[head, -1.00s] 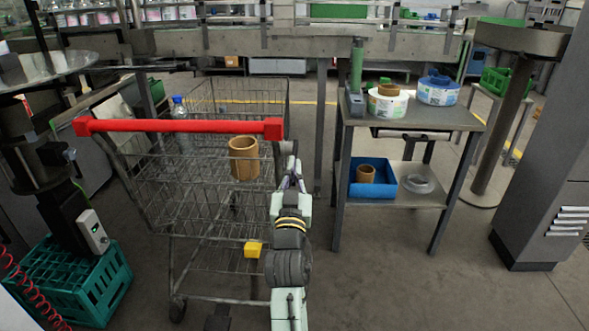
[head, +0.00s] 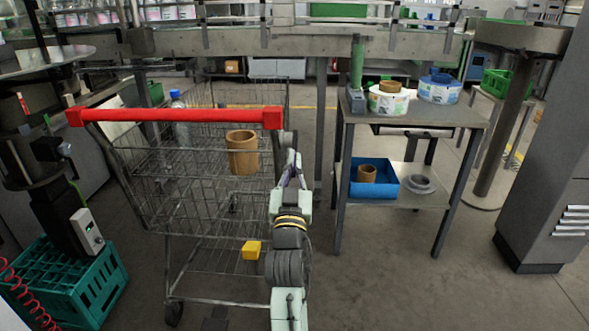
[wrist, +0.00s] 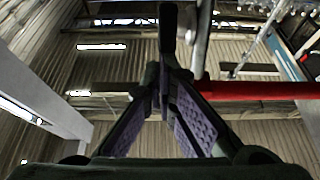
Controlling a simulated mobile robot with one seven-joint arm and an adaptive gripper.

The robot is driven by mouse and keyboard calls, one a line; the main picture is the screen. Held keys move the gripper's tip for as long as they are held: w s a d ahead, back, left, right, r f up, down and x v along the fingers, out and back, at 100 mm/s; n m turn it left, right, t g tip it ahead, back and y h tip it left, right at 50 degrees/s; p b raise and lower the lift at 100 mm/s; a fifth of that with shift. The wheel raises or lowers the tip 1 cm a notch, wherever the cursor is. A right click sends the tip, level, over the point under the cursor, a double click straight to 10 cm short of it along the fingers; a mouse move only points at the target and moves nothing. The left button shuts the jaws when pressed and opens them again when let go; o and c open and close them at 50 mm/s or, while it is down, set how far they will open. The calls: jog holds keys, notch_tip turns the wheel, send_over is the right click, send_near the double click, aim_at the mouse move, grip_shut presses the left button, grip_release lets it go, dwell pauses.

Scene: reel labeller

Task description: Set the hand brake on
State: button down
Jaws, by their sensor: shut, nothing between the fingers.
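A wire shopping cart (head: 190,262) with a red handle bar (head: 180,115) stands in front of me. The handle also crosses the right of the wrist view (wrist: 265,90). A grey rounded part (head: 286,138) sits by the handle's right end; I cannot tell whether it belongs to a hand brake. My gripper (head: 292,160) points up just right of and below that end. In the wrist view my gripper (wrist: 167,40) is shut and empty, left of the red bar. A pale upright rod (wrist: 201,45) stands close to the right of the fingers; whether they touch is unclear.
A brown cardboard core (head: 242,155) and a bottle (head: 179,118) show at the cart. A yellow block (head: 251,250) is low on its frame. A steel side table (head: 455,115) with label reels stands to the right. A teal crate (head: 75,300) is at left. The right foreground floor is clear.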

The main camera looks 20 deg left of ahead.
jog(key=shift+f+b, duration=0.35)
jog(key=f+t+b, duration=0.1)
jog(key=b, duration=0.5)
jog(key=f+t+y+b, duration=0.1)
jog(key=f+t+b, duration=0.1)
jog(key=b, duration=0.3)
jog(key=shift+w+a+f+b, duration=0.15)
jog(key=shift+w+b, duration=0.2)
jog(key=shift+w, duration=0.05)
jog(key=shift+w+f+b, duration=0.1)
jog(key=shift+b, duration=0.65)
jog(key=shift+w+f+b, duration=0.3)
jog(key=shift+f+b, duration=0.15)
jog(key=shift+b, duration=0.65)
jog(key=shift+w+a+f+b, duration=0.3)
jog(key=shift+w+f+b, duration=0.35)
jog(key=shift+w+b, duration=0.3)
jog(key=shift+w+a+f+b, duration=0.25)
jog(key=shift+w+f+b, duration=0.5)
jog(key=shift+b, duration=0.3)
jog(key=shift+w, duration=0.2)
jog(key=shift+r, duration=0.15)
